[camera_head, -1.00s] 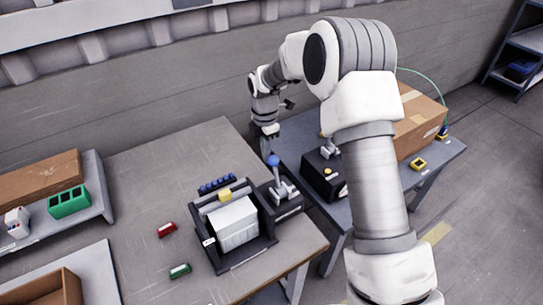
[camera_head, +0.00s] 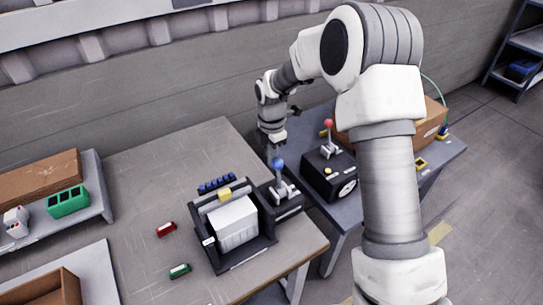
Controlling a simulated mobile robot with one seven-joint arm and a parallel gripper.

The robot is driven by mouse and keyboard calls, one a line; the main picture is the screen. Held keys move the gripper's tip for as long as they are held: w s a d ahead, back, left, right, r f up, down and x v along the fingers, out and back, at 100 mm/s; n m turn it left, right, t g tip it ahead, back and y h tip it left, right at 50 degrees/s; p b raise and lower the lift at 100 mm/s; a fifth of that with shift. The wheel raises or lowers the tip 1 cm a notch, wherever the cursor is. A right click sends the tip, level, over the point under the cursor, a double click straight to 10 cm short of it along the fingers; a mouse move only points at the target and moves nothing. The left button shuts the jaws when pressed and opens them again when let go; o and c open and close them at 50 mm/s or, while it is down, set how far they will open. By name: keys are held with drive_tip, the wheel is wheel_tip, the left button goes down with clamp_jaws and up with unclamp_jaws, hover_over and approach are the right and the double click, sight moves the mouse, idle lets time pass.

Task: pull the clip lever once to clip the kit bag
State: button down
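A lever with a blue knob (camera_head: 278,164) stands on a dark base (camera_head: 289,208) at the right side of a black frame (camera_head: 250,259). The frame holds a white bag-like block (camera_head: 234,224) with a yellow piece (camera_head: 224,195) behind it. A second lever with a red knob (camera_head: 328,125) stands on a black box (camera_head: 320,180) with a dial. Which one is the clip lever is not readable. My gripper (camera_head: 276,149) points down just above and behind the blue knob. It is too small to tell whether its fingers are open or touch the knob.
Blue pieces in a row (camera_head: 216,184) lie behind the frame. A red piece (camera_head: 166,229) and a green piece (camera_head: 179,271) lie left of it. A cardboard box (camera_head: 430,122) stands on the right table. The table's back left is clear.

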drive_tip(key=shift+s+d, duration=1.8)
drive_tip(key=shift+s, duration=1.15)
drive_tip(key=w+a+p, duration=0.1)
drive_tip(key=w+a, duration=0.4)
drive_tip(key=w, duration=0.3)
drive_tip(key=shift+w, duration=0.2)
drive_tip(key=shift+a+r+p, duration=0.1)
drive_tip(key=shift+p, duration=0.25)
wheel_tip(320, 180, up, 7)
drive_tip(key=p, duration=0.4)
drive_tip(key=shift+p, duration=0.3)
